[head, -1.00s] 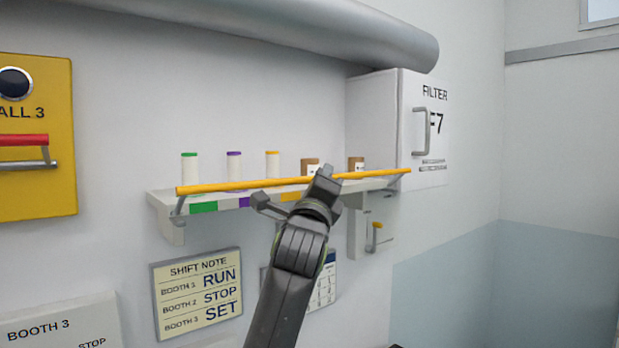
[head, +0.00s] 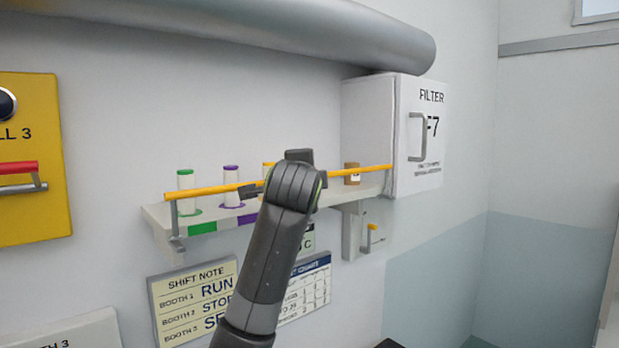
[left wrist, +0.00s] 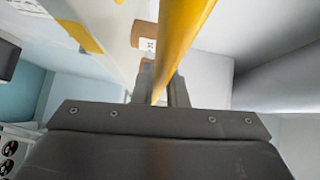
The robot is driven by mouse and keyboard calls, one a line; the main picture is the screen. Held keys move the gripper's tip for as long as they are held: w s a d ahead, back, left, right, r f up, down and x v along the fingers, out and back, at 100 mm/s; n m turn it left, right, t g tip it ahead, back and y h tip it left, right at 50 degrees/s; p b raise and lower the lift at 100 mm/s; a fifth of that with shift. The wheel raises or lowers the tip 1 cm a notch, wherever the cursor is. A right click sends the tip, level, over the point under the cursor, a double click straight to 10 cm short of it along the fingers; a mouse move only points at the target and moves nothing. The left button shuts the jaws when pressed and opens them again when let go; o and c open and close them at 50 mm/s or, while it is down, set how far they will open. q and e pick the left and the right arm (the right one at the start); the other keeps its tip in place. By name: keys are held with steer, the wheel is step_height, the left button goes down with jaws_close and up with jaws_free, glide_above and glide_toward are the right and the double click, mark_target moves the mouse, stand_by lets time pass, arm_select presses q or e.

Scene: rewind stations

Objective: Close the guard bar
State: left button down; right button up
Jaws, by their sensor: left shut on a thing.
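The yellow guard bar (head: 205,190) runs across the front of the wall shelf (head: 156,217), above its front edge and in front of the jars. Its grey end arm (head: 174,218) on the left stands nearly upright. My left gripper (head: 268,186) is at the middle of the bar, partly hidden by my own wrist. In the left wrist view the bar (left wrist: 182,40) passes between the fingers of my left gripper (left wrist: 162,86), which are shut on it. My right gripper is not in view.
Jars with green (head: 185,173) and purple (head: 231,168) lids and a brown jar (head: 352,170) stand on the shelf. A white filter box (head: 365,130) adjoins the shelf's right end. A thick pipe (head: 250,30) runs above. A yellow-tipped lever (head: 373,228) is below right.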

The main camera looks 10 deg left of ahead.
arm_select(q)
steer(key=shift+w+a+n, duration=0.1)
steer(key=shift+a+n, duration=0.05)
steer(key=shift+n, duration=0.15)
stand_by(0.4)
steer(key=c, duration=1.5)
jaws_free()
steer(key=shift+g, duration=0.3)
steer(key=shift+o, duration=0.2)
steer(key=shift+s+b, duration=0.45)
steer(key=shift+s, duration=0.05)
steer(key=s+d+r+b, duration=0.1)
steer(key=s+r+b, duration=0.1)
steer(key=s, duration=1.4)
steer(key=shift+d+r, duration=0.3)
steer(key=shift+d, duration=0.1)
steer(key=shift+f, duration=0.1)
